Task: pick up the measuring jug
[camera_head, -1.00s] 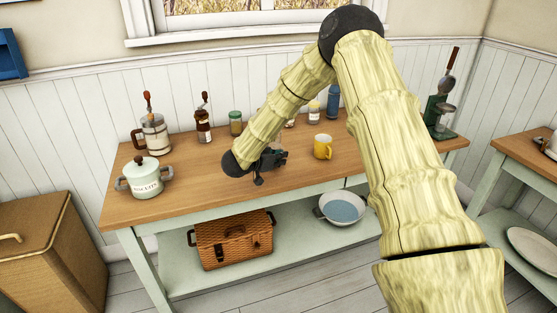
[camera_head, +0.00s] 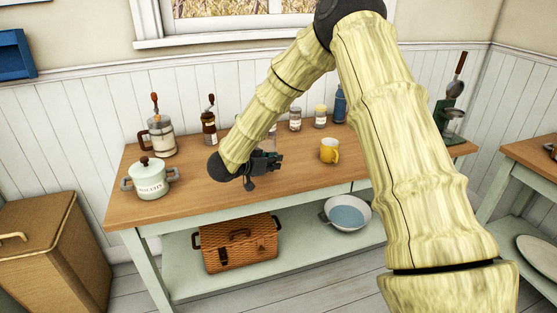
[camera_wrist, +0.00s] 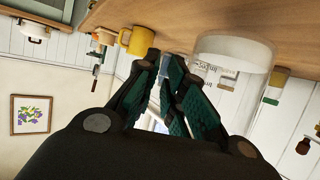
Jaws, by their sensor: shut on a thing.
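The measuring jug (camera_wrist: 236,52) is clear, with printed marks on its side. In the wrist view, which is turned upside down, it is just to the right of my fingertips. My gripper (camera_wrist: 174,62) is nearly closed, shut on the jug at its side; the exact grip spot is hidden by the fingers. In the head view my gripper (camera_head: 268,160) is over the middle of the wooden table (camera_head: 215,205), and the jug is mostly hidden behind it and my arm. Whether the jug touches the table is unclear.
A yellow mug (camera_head: 329,151) stands to the right of my gripper. Small jars (camera_head: 320,117) and a blue bottle (camera_head: 340,104) line the back. The front right tabletop is clear.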

